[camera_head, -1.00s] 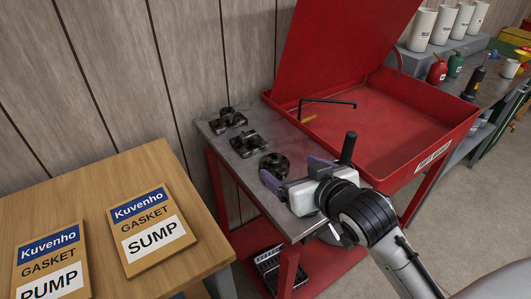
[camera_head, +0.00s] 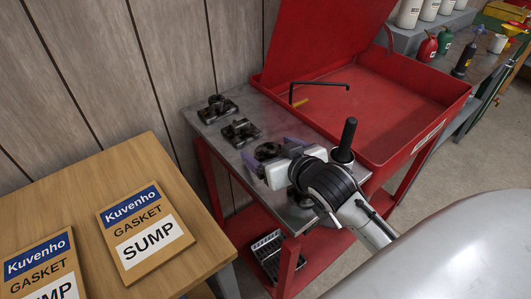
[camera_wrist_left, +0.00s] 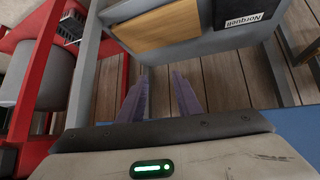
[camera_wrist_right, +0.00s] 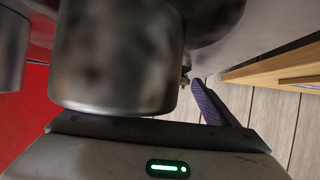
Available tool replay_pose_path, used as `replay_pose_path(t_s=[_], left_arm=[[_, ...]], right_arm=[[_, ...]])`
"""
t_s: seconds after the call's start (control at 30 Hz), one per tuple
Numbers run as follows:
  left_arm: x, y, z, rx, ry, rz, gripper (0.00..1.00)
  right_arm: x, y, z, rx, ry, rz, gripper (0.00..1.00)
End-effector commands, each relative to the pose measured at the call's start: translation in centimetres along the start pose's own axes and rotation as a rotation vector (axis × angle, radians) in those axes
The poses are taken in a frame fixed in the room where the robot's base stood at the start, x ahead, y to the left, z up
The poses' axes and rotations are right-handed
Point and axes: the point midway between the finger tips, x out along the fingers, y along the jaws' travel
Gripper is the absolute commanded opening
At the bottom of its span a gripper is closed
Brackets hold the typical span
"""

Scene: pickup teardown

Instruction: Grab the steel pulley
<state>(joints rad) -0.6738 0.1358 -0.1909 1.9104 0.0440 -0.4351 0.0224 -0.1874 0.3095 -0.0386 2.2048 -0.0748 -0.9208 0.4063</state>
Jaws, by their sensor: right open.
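A dark round metal part, which looks like the steel pulley (camera_head: 266,151), lies on the grey metal top of the red-legged stand in the head view. My right gripper (camera_head: 272,153) is open, with its purple fingers at either side of that part; I cannot tell whether they touch it. In the right wrist view a large blurred steel cylinder (camera_wrist_right: 118,60) is very close and hides one finger; the other finger shows to its right. My left gripper (camera_wrist_left: 160,82) is open and empty above the plank floor in the left wrist view.
Two dark metal parts, one behind (camera_head: 217,108) and one nearer (camera_head: 240,132), lie on the same metal top. A red parts washer (camera_head: 425,130) with raised lid adjoins it at right. A wooden table with a SUMP gasket box (camera_head: 146,231) stands at left.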

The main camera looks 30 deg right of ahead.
Motion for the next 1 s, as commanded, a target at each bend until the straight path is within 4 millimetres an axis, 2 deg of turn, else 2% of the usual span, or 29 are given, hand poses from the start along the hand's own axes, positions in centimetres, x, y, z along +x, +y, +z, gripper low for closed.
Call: replay_pose_path(t_s=[0.03, 0.07, 0.37, 0.67, 0.77, 1.0], left_arm=[[0.0, 0.0, 0.0, 0.000, -0.001, 0.000, 0.31], [0.0, 0.0, 0.1, 0.000, -0.002, 0.000, 0.31], [-0.2, 0.1, 0.6, -0.002, -0.010, 0.001, 0.31], [-0.2, 0.1, 0.8, -0.002, -0.015, 0.001, 0.31], [-0.2, 0.1, 0.9, -0.003, -0.016, 0.001, 0.31], [-0.2, 0.1, 1.0, -0.003, -0.017, 0.001, 0.31]], right_arm=[[0.0, 0.0, 0.0, 0.000, 0.000, 0.000, 0.84], [0.0, 0.0, 0.0, 0.000, 0.000, 0.000, 0.79], [0.0, -0.1, 0.0, 0.000, 0.000, -0.001, 0.28], [-0.3, -0.1, -0.8, 0.000, 0.008, -0.001, 0.27], [-0.8, -0.1, -2.0, 0.000, 0.011, -0.001, 0.27], [-3.0, -0.1, -6.4, 0.000, 0.013, -0.002, 0.27]])
